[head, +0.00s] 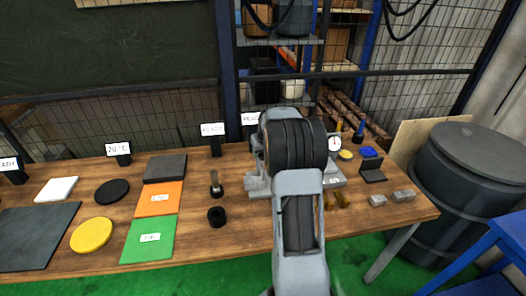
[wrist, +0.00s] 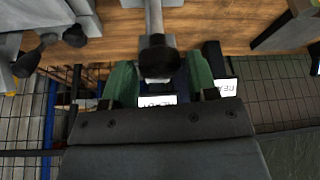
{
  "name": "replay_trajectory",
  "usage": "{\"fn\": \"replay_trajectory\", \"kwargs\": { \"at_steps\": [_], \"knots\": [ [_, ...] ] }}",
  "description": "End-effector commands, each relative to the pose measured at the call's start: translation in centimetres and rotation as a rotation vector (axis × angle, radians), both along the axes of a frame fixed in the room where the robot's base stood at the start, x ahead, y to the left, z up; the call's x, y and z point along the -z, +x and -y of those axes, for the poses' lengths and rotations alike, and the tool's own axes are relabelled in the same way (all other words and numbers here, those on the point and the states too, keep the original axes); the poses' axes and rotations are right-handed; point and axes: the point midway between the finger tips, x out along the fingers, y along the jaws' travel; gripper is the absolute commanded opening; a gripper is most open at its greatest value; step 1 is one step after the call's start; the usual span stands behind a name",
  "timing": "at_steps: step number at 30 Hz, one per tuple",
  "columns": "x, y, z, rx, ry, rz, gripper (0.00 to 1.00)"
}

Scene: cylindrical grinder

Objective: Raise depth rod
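In the wrist view a grey rod with a black knob (wrist: 159,60) at its end comes down from the top edge; I take it for the depth rod. My gripper (wrist: 160,72) has two green fingers set apart, one on each side of the knob. The gripper looks open. A narrow gap shows at the right finger; contact at the left finger is unclear. In the head view my own arm covers the gripper and the rod. The grey grinder (head: 256,185) stands on the wooden table behind my arm.
Black knobs on grey metal (wrist: 75,35) sit close left in the wrist view. Sign stands (head: 212,130) line the table's back edge. A small upright metal part (head: 216,183) and a black ring (head: 216,216) stand left of the grinder. A dial (head: 334,143) is at its right.

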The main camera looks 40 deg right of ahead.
Motion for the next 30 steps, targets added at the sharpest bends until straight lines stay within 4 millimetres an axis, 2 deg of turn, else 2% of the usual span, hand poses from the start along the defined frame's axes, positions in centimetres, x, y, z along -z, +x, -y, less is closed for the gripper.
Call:
{"fn": "replay_trajectory", "kwargs": {
  "at_steps": [2, 16, 22, 30],
  "knots": [
    [0.0, 0.0, 0.0, 0.0, 0.0, 0.0, 0.45],
    [0.0, 0.0, 0.0, 0.0, 0.0, 0.0, 0.0],
    [-1.1, 0.0, 0.1, 0.0, -0.001, 0.002, 0.0],
    [-5.9, 0.0, 0.1, 0.0, -0.001, 0.002, 0.0]
  ]
}}
